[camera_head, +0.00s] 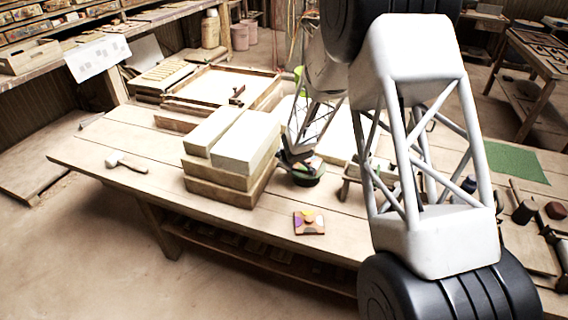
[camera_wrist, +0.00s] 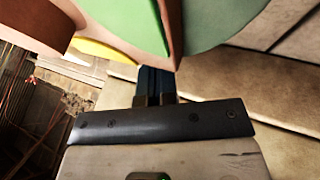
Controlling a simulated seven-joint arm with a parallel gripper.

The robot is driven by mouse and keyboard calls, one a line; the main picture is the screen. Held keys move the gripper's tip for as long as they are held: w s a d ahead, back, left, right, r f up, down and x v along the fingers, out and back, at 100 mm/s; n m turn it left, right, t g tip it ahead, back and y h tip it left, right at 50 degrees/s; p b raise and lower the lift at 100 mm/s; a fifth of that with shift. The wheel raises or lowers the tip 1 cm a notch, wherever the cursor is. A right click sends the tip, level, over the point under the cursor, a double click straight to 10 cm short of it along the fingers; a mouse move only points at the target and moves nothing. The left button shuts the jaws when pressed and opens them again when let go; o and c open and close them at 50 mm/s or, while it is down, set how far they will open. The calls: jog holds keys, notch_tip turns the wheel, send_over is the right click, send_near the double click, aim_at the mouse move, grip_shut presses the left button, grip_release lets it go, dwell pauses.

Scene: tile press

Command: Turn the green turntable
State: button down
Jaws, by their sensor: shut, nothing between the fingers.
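The turntable (camera_head: 308,181) is a dark, green-tinged disc on the workbench, just right of the stacked pale blocks. A tile with coloured pieces (camera_head: 313,165) sits on top of it. My gripper (camera_head: 292,163) is low at the left side of the turntable and partly hides it. In the wrist view my gripper's dark fingers (camera_wrist: 155,80) are shut and empty. Their tips are right at a large green surface (camera_wrist: 120,22) with a red-brown upright strip; I cannot tell whether they touch it. Most of the turntable's rim is hidden.
Stacked pale blocks (camera_head: 232,148) stand close on the left. Another coloured tile (camera_head: 309,222) lies near the front edge. A mallet (camera_head: 125,162) lies at far left, and a wooden tray (camera_head: 220,88) is behind. My arm covers much of the right side.

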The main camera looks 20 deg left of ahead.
jog(key=shift+w+m, duration=0.15)
jog(key=shift+m, duration=0.15)
jog(key=shift+w+a+m+t+h, duration=0.15)
jog(key=shift+m+t+h, duration=0.15)
jog(key=shift+m, duration=0.2)
jog(key=shift+w+a+m+t+h, duration=0.1)
jog(key=shift+w+m+t+h, duration=0.25)
jog(key=shift+m, duration=0.4)
jog(key=shift+w+m+t+h, duration=0.2)
jog(key=shift+m+h, duration=0.25)
jog(key=shift+m, duration=0.3)
